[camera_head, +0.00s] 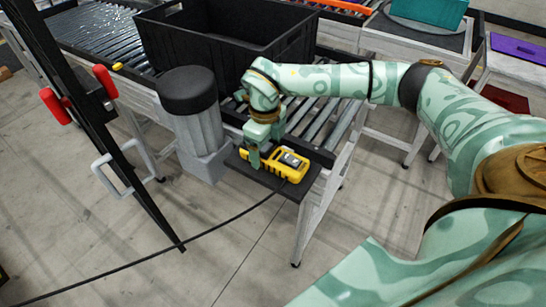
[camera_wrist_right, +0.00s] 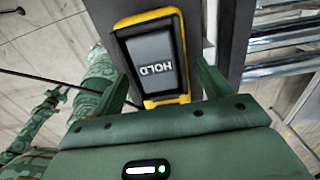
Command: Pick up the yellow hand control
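The yellow hand control (camera_head: 284,164) lies on a small dark shelf (camera_head: 301,190) at the front of the conveyor frame. In the right wrist view its grey key marked HOLD (camera_wrist_right: 153,62) faces the camera. My right gripper (camera_head: 263,146) is right at the control, at its left part in the head view. In the wrist view the right gripper (camera_wrist_right: 160,90) is open, with one finger on each side of the control and a visible gap. My left gripper is not in the head view; a small green arm end (camera_wrist_right: 52,98) shows in the wrist view, too small to read.
A grey post with a black cap (camera_head: 188,92) stands left of the shelf. A large black crate (camera_head: 215,35) sits on the rollers behind. A black cable (camera_head: 215,230) runs from the control across the floor. A black frame with red handles (camera_head: 105,82) stands at left.

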